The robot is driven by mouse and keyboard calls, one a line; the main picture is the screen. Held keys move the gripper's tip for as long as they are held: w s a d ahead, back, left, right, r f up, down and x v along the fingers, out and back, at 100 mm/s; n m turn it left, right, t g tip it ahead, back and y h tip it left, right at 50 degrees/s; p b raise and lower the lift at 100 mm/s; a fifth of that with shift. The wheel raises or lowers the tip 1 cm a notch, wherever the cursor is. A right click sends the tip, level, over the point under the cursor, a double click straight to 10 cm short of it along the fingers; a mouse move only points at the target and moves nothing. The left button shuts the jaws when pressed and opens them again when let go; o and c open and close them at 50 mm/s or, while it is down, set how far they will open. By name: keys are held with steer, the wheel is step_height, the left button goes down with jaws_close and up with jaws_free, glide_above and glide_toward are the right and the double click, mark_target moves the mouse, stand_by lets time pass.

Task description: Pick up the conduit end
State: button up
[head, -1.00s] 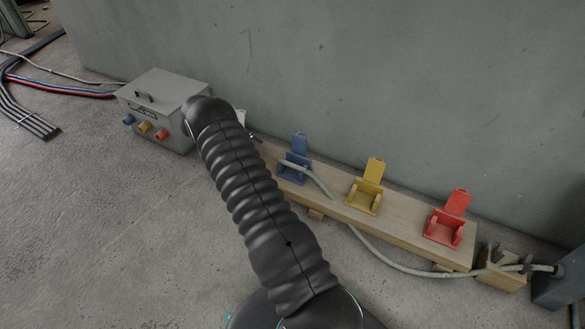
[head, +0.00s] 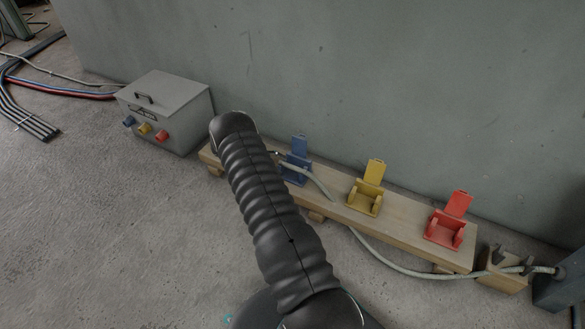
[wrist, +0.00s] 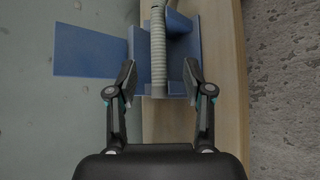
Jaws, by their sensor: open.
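The conduit (head: 376,257) is a pale grey corrugated tube. It runs from the right, in front of the wooden board, up to the blue clip. Its end (wrist: 158,88) lies in the blue clip (wrist: 90,51), and in the wrist view it sits between the fingertips of my gripper (wrist: 159,76). The jaws are open, one finger on each side, with a gap to the conduit on both sides. In the head view my arm hides most of my gripper, and the blue clip (head: 297,158) shows just to the right of it with its flap raised.
The wooden board (head: 405,233) lies along the grey wall (head: 400,80). It also carries a yellow clip (head: 365,199) and a red clip (head: 445,232), both open. A wooden holder (head: 505,278) supports the conduit at the right. A grey box (head: 160,103) stands left.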

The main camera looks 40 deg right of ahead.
mark_target(292, 168)
steer(key=x, duration=0.5)
steer(key=shift+s+r, duration=0.15)
steer(key=shift+c, duration=0.2)
jaws_close()
